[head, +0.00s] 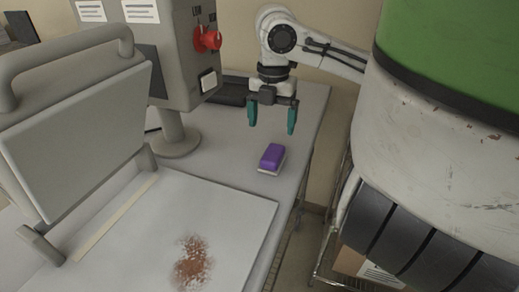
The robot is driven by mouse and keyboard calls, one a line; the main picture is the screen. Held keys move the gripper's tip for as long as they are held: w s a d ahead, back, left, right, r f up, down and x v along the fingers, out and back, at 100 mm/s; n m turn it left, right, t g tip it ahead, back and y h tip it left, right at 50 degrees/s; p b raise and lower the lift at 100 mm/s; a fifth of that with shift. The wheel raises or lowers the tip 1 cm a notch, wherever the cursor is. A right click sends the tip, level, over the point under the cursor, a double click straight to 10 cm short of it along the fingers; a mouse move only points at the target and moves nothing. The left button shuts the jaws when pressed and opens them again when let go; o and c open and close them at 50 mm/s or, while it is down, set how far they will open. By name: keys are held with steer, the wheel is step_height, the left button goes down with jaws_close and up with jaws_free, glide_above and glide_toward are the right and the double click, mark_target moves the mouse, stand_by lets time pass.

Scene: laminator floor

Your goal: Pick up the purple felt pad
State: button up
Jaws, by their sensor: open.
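The purple felt pad (272,156) is a small block with a purple top and a pale lower layer. It lies on the grey tabletop near the table's right edge. My gripper (272,120) has two teal fingers, pointing down and spread apart, with nothing between them. In the head view it appears above and slightly behind the pad, apart from it. The exact height of the fingers over the table is hard to tell.
A light board (215,215) with a reddish-brown powdery patch (193,262) lies in front of the pad. A grey machine with a raised plate (75,125) and a control box with a red knob (207,39) stand left. A dark tray (233,92) lies behind.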

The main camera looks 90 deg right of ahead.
glide_above(273, 152)
steer(key=f, duration=0.5)
steer(key=shift+w+a, duration=0.15)
steer(key=shift+w, duration=0.15)
steer(key=shift+s+f+p, duration=0.2)
steer(key=shift+f+p, duration=0.05)
steer(key=shift+f, duration=1.15)
steer(key=shift+s+f+p, duration=0.15)
steer(key=shift+f+p, duration=0.1)
steer(key=shift+f, duration=1.1)
steer(key=c, duration=1.2)
steer(key=shift+r, duration=0.1)
